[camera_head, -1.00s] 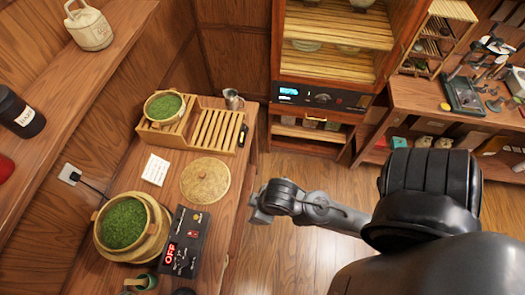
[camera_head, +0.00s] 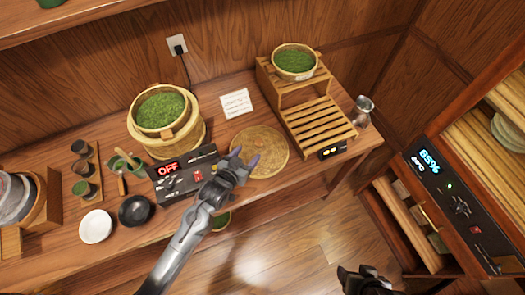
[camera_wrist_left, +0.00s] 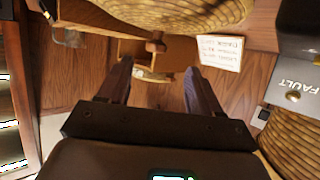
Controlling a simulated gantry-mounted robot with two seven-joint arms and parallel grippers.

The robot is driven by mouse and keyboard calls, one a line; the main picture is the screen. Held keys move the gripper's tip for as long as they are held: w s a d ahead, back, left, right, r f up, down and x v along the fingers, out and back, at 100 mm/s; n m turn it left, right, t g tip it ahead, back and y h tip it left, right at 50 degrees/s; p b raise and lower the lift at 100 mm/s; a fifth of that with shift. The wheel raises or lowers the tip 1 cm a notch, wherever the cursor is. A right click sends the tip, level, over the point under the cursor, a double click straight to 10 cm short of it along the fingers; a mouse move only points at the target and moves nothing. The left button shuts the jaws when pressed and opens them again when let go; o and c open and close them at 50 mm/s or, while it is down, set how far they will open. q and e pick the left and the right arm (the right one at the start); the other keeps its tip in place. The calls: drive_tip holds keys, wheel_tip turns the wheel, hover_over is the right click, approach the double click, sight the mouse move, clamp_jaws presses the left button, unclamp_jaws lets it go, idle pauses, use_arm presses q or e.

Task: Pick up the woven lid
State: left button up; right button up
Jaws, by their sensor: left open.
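The round woven lid (camera_head: 272,149) lies flat on the wooden counter, between the control box and the slatted rack. A small knob shows near its middle. My left gripper (camera_head: 246,158) is open over the lid's left part, its two fingers apart with nothing held; contact with the lid cannot be told. In the left wrist view, the open fingers (camera_wrist_left: 157,70) show with a gap between them, and a woven rim, apparently the lid (camera_wrist_left: 150,12), crosses the top. A dark end at the bottom edge looks like my right gripper (camera_head: 366,281); its jaws are unclear.
A control box (camera_head: 170,191) reading OFF stands left of the lid. A woven steamer (camera_head: 180,147) with green tea stands behind it. A white card (camera_head: 237,103), a slatted rack (camera_head: 320,126) and a metal jug (camera_head: 362,108) are nearby. A cabinet (camera_head: 440,200) stands right.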

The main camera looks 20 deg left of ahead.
sight(258, 144)
use_arm(q)
drive_tip(key=shift+d+x, duration=0.2)
drive_tip(key=shift+x, duration=2.1)
drive_tip(key=shift+d+x, duration=0.15)
drive_tip(key=shift+x, duration=2.1)
drive_tip(key=shift+r, duration=0.15)
clamp_jaws()
